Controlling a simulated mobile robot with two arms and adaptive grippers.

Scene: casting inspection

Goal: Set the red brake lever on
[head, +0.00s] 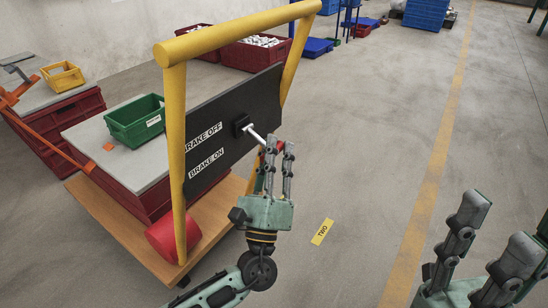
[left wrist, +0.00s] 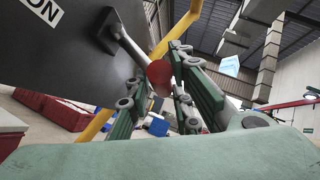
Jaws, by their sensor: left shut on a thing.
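The brake lever is a pale metal rod (head: 256,134) that sticks out from a black pivot block (head: 242,125) on a dark panel (head: 262,95). Its red knob (left wrist: 160,74) shows between the fingers in the left wrist view. The panel carries a BRAKE OFF label (head: 203,137) above a BRAKE ON label (head: 207,162). In the head view the rod slants right and slightly down. My left gripper (head: 279,147) is shut on the knob, and its fingers partly hide it. My right gripper (head: 500,228) is open and empty at the lower right, apart from the lever.
The panel hangs in a yellow cart frame (head: 174,150) over a wooden deck (head: 120,222). A red cylinder (head: 172,238) lies at the frame's foot. A green bin (head: 135,118) stands on a grey-topped crate.

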